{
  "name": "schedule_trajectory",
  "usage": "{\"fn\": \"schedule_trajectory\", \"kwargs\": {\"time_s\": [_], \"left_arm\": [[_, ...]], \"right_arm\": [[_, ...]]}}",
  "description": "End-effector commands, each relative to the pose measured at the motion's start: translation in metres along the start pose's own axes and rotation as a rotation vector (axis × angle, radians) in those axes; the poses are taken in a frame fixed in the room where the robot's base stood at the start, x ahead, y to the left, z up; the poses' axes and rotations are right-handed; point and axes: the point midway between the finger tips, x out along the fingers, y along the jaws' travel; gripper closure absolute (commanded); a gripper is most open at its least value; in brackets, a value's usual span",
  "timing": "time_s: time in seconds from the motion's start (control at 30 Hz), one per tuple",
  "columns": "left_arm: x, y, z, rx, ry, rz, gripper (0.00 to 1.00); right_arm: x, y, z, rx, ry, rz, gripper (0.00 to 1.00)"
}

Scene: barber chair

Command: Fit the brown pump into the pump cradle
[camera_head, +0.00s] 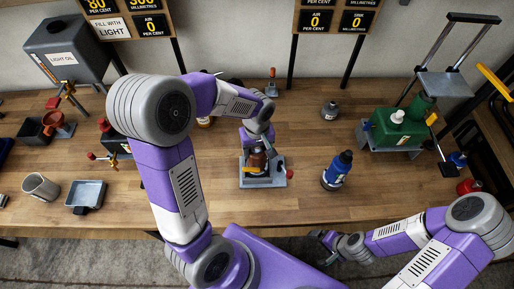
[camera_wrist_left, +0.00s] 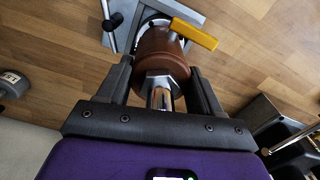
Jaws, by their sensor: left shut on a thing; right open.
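The brown pump (camera_wrist_left: 158,55) is a short brown cylinder with a metal rod. My left gripper (camera_wrist_left: 160,85) is shut on it, with a dark finger on each side. In the head view the brown pump (camera_head: 257,161) is upright and partly hidden by my left gripper (camera_head: 258,146). It is over the pump cradle (camera_head: 277,179), a grey base plate with a lever. The plate also shows in the left wrist view (camera_wrist_left: 122,32). I cannot tell whether the pump is fully seated. My right gripper (camera_head: 326,241) is open and empty near the table's front edge.
A blue bottle (camera_head: 337,168) stands just right of the cradle. A yellow handle (camera_wrist_left: 195,33) lies beside the pump. A green tank (camera_head: 398,128) stands at the right, and a grey tray (camera_head: 86,194) and metal cup (camera_head: 41,187) at the left. The table in front of the cradle is clear.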

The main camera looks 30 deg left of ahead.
Motion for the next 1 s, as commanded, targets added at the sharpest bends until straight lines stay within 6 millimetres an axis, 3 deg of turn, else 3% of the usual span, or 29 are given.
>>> {"fn": "schedule_trajectory", "kwargs": {"time_s": [0.23,0.27,0.43,0.77,1.0], "left_arm": [[0.005,0.001,-0.001,0.0,0.003,0.003,1.0],[0.004,0.001,-0.001,0.0,0.003,0.003,0.3],[0.004,0.001,0.0,0.0,0.002,0.002,0.05],[0.002,0.0,0.0,0.0,0.0,0.0,0.05],[-0.036,0.001,-0.001,-0.001,0.003,0.005,0.05]], "right_arm": [[0.005,0.002,0.0,0.0,0.0,0.0,0.06],[0.004,0.002,0.0,0.0,0.0,0.0,0.06],[0.004,0.001,0.0,0.0,0.0,0.0,0.06],[0.003,0.001,0.0,0.0,0.0,0.0,0.06],[-0.002,-0.001,0.0,0.0,0.0,0.0,0.06]]}}
